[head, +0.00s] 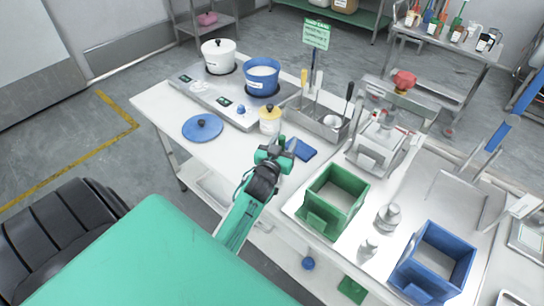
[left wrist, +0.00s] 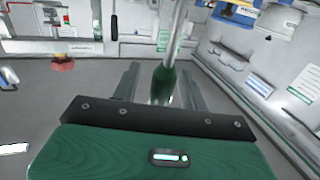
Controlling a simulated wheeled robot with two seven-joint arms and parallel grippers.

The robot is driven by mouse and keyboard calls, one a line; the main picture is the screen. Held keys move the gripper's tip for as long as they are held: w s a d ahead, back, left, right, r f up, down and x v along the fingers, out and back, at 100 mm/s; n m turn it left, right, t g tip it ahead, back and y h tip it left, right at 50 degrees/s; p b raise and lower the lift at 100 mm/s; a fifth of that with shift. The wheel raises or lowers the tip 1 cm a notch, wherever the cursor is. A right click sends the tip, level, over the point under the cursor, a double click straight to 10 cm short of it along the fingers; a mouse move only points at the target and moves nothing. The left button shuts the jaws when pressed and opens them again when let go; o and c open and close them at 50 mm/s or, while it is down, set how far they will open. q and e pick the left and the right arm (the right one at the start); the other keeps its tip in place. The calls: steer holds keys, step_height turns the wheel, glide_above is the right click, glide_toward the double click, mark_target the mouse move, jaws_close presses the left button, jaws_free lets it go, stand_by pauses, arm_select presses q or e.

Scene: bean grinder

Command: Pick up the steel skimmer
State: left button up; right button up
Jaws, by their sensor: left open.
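My left gripper (head: 277,146) is over the worktable, in front of the utensil rack and beside a small yellow-lidded jar. In the left wrist view its open fingers (left wrist: 160,90) stand on either side of a dark green handle (left wrist: 162,86) on a steel shaft. I cannot tell how far beyond the fingers this handle is, or whether it belongs to the steel skimmer. The steel rack (head: 318,124) holds upright utensils, one with a yellow handle (head: 304,77) and one with a black handle (head: 349,91). Their heads are partly hidden, so I cannot pick out the skimmer surely. My right gripper is out of view.
A blue pot (head: 262,84) and a white pot (head: 218,62) stand behind left. A blue lid (head: 202,128) lies on the table. A green bin (head: 334,222) and a blue bin (head: 443,242) stand to the right. A green sign (head: 316,34) rises behind the rack.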

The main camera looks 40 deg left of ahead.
arm_select(q)
jaws_close()
